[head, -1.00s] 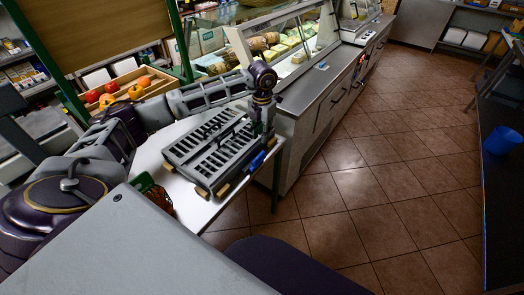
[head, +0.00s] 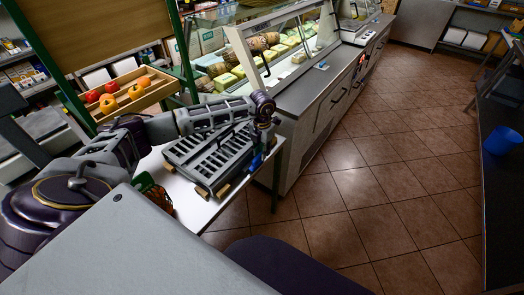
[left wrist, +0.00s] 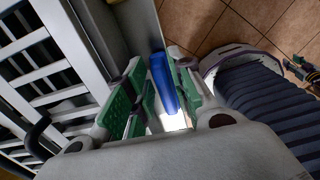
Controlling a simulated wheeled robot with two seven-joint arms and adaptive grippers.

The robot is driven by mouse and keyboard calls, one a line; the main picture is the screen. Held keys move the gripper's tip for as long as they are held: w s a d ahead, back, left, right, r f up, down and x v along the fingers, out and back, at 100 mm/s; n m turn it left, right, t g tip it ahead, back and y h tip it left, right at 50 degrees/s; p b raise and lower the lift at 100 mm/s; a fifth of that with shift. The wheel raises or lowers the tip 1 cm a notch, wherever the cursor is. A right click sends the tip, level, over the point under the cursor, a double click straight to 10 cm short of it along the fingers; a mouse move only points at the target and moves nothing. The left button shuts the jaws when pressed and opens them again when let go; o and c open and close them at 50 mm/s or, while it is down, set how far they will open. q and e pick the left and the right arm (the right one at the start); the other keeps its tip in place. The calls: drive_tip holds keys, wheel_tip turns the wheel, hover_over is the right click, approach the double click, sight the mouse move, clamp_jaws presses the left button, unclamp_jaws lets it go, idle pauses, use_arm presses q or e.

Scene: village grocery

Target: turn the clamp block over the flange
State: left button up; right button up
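A grey slatted device (head: 212,158) with rows of slots lies on a white table. It also fills the left side of the left wrist view (left wrist: 45,70). A blue bar-shaped piece (head: 256,162) sits at its right end. In the left wrist view the blue piece (left wrist: 163,82) lies between the green-padded fingers of my left gripper (left wrist: 157,92), with gaps showing. The gripper (head: 263,145) is open and points down at the device's right end. I cannot tell clearly which part is the clamp block or the flange.
The white table (head: 192,207) has a narrow bare strip at its front. A glass cheese counter (head: 285,50) stands close behind and right. A wooden fruit tray (head: 135,98) is at the back left. A brown, green-topped item (head: 155,195) is near the front.

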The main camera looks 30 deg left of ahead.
use_arm(q)
clamp_jaws()
use_arm(e)
drive_tip(key=shift+w, duration=0.1)
